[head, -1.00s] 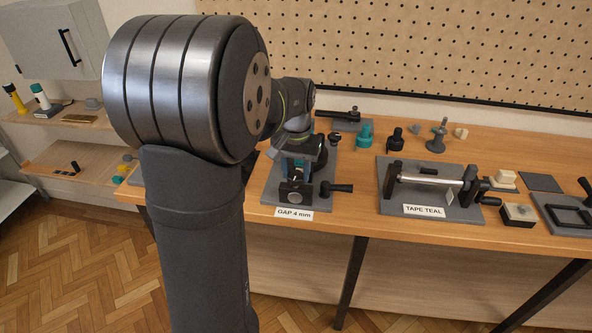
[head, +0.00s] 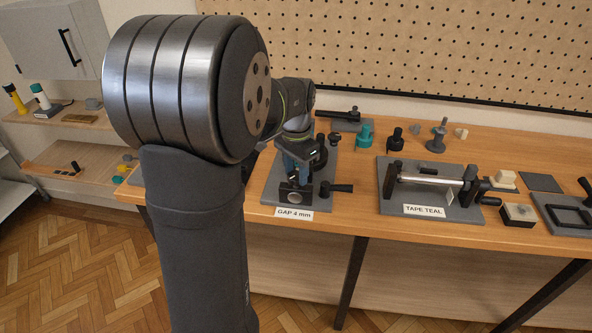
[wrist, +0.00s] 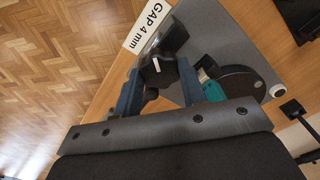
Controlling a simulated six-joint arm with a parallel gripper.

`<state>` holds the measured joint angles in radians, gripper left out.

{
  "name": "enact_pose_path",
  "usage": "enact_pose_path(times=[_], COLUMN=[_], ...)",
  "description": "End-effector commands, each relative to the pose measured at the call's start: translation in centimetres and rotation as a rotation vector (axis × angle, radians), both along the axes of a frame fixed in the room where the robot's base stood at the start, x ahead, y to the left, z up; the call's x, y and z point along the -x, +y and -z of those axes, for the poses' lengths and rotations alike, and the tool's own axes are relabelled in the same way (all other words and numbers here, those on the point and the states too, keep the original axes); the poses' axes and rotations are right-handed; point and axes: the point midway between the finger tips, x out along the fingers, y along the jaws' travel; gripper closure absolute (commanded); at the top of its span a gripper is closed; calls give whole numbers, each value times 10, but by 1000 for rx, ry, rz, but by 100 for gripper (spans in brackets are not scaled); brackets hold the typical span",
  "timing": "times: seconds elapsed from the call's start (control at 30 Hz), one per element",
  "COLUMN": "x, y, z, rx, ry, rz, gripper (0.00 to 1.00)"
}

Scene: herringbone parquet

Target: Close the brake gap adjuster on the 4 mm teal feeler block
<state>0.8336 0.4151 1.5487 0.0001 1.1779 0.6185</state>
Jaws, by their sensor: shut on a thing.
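The brake gap adjuster stands on a grey plate (head: 272,190) labelled "GAP 4 mm", left of the middle of the bench. My gripper (head: 302,160) is down over it, with its blue fingers tilted. In the wrist view the fingers (wrist: 168,80) are shut on the adjuster's black knob (wrist: 164,48), which carries a white mark. A small teal piece (wrist: 204,66) shows beside the right finger, near a dark disc (wrist: 240,82); I cannot tell whether it is the feeler block. The gap itself is hidden.
A black side handle (head: 338,187) sticks out right of the adjuster. The "TAPE TEAL" fixture (head: 432,208) stands further right. A teal knobbed piece (head: 364,136) and a black one (head: 396,140) stand behind. The bench's front edge is close to the plate.

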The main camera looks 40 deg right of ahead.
Motion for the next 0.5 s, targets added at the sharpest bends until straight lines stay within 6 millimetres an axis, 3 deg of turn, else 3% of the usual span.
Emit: enact_pose_path(times=[0.37, 0.4, 0.5], x=[0, 0, 0], y=[0, 0, 0], z=[0, 0, 0], rx=[1, 1, 0], ry=[0, 0, 0], rz=[3, 3, 3], gripper=[85, 54, 40])
